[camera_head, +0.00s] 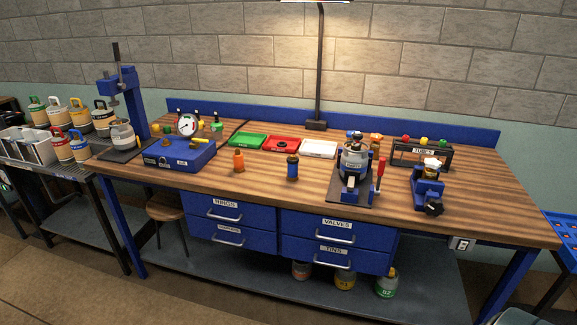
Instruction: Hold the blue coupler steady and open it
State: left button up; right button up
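A small blue coupler (292,168) with a dark top stands upright on the wooden workbench (260,195), near the middle of its front edge. Nothing holds it. An orange piece (239,160) of similar size stands upright to its left, apart from it. Neither of my grippers shows in this view.
Behind the coupler lie green (248,141), red (281,145) and white (319,149) trays. A clamp stand (352,185) and a blue vise (428,190) stand to the right. A blue gauge box (180,156) stands left. Bench around the coupler is clear.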

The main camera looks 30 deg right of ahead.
aim_at(292, 176)
jog(key=l, duration=0.5)
jog(key=k+l+u, duration=0.1)
jog(key=l, duration=0.4)
jog(key=k+l, duration=0.1)
jog(key=l, duration=0.4)
jog(key=k+l, duration=0.1)
jog(key=l, duration=0.35)
jog(key=i+l+u, duration=0.05)
